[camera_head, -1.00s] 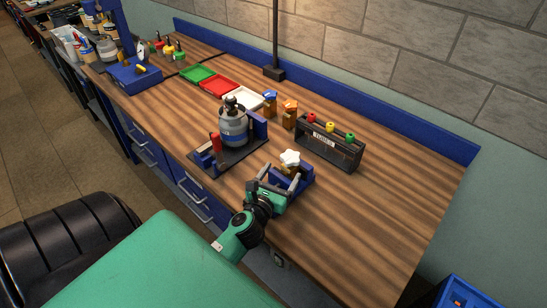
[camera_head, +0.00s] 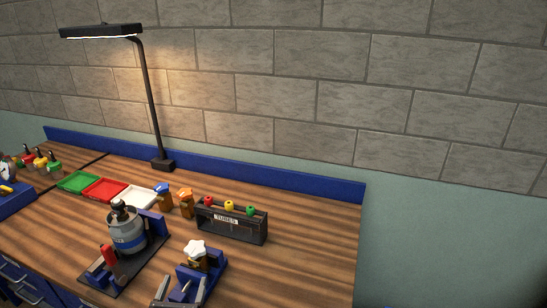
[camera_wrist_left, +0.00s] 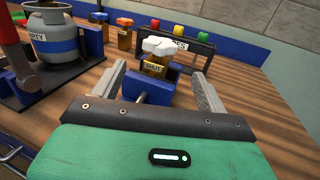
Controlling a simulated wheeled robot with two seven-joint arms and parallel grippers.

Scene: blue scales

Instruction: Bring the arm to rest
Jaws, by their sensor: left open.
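My left gripper (camera_wrist_left: 160,90) is open, its two grey fingers apart. The same bottle shows in the head view (camera_head: 195,255), standing at a blue holder (camera_head: 212,276). In the head view only the tips of my left gripper (camera_head: 178,292) show at the bottom edge; the rest of that arm is out of frame. My right gripper is not in view.
A grey gas cylinder (camera_head: 127,235) stands on a dark base left of the bottle. Behind are a black tube rack (camera_head: 232,226), two amber bottles with blue (camera_head: 163,193) and orange (camera_head: 186,200) caps, coloured trays (camera_head: 103,190) and a lamp (camera_head: 152,100). The bench's right end is clear.

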